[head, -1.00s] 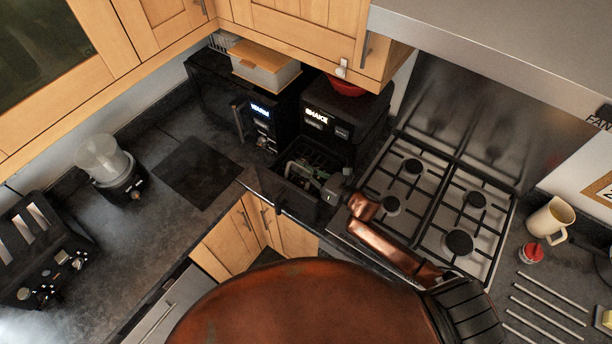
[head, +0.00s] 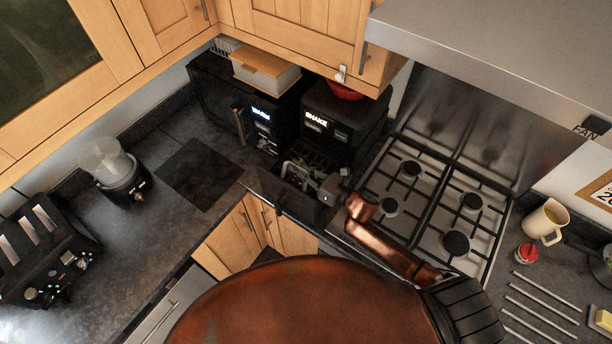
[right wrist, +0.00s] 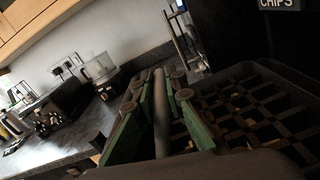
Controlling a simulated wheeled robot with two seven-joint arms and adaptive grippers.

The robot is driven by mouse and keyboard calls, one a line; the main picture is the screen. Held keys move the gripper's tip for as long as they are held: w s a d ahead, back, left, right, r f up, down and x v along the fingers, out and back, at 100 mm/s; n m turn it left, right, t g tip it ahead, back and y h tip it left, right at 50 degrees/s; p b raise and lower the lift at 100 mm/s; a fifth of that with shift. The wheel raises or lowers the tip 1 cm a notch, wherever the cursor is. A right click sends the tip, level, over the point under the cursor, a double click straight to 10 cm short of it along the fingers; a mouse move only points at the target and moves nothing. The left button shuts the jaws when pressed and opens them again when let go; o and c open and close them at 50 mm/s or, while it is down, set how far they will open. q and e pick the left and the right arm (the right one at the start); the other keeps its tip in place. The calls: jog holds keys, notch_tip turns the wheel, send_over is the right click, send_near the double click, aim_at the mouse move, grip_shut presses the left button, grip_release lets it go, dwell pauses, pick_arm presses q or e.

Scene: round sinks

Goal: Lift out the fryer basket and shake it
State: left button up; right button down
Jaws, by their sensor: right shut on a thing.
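The air fryer (head: 350,113) is a black appliance with a lit "SHAKE" display, standing in the corner left of the hob. Its dark basket (right wrist: 262,112) is at least partly out at the front, and its open grid floor shows in the right wrist view. My right gripper (head: 300,172) is at the basket's front, low before the fryer. In the right wrist view its green-sided fingers (right wrist: 158,115) are shut on either side of the basket's bar-like handle (right wrist: 160,95). My right arm hides part of the basket's front. My left gripper is not in view.
A gas hob (head: 430,205) lies close to the right of the basket. A second black appliance (head: 230,100) with a lit display stands to its left. Wooden wall cupboards (head: 290,40) hang above. A blender (head: 112,165) and toaster (head: 45,250) stand on the left counter.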

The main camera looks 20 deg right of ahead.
notch_tip(320, 180, up, 14)
jog(key=p, duration=0.9)
jog(key=shift+f, duration=0.1)
